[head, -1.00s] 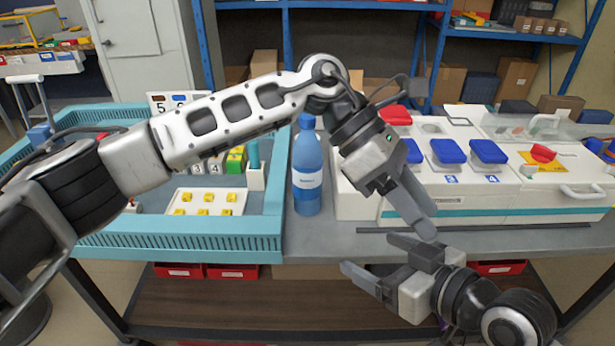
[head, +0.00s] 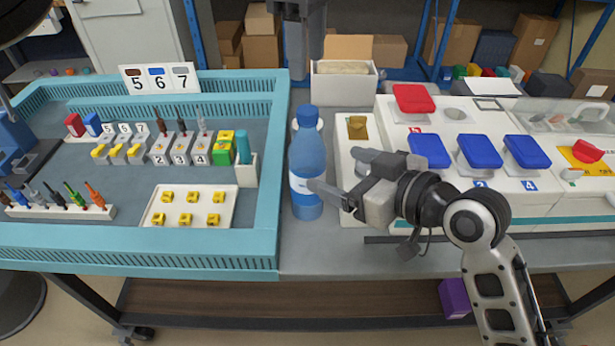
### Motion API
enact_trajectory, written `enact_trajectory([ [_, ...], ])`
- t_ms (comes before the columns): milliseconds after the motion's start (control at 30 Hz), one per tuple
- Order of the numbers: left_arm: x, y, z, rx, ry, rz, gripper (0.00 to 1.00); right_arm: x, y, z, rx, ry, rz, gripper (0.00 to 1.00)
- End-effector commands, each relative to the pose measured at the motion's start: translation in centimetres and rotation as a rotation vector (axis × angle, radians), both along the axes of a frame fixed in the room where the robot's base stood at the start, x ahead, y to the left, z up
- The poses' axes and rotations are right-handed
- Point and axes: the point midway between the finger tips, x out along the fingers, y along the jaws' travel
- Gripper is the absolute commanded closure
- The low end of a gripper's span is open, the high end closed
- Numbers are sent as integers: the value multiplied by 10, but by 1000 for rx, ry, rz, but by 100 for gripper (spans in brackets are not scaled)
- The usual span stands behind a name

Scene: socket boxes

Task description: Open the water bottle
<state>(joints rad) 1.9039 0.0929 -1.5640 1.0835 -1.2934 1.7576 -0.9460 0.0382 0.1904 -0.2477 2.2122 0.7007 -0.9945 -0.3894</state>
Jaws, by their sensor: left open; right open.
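The blue water bottle (head: 307,160) stands upright on the grey table, right of the teal tray, with its blue cap (head: 307,117) on. My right gripper (head: 336,170) is open at the bottle's right side, pointing left. Its nearer finger overlaps the bottle's lower right edge; I cannot tell whether it touches. Its farther finger ends right of the bottle.
The teal tray (head: 282,130) on the left holds screwdrivers, number blocks and a plate of yellow pieces. On the right is a white station (head: 560,200) with red and blue lids. A white box (head: 344,85) stands behind. Bare table (head: 330,245) lies before the bottle.

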Motion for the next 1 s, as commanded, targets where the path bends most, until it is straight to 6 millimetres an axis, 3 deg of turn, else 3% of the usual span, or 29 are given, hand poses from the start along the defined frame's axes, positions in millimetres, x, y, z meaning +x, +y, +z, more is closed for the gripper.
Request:
enact_trajectory([
  [300,0,0,0,-1,0,0,54,44,43,-18,3,1,-1,19],
  [500,0,0,0,-2,1,0,54,62,61,-27,0,0,-1,19],
  [967,0,0,0,-2,1,0,54,70,69,-31,0,0,-2,19],
  [1000,0,0,0,-2,1,0,54,70,69,-31,0,0,-1,27],
])
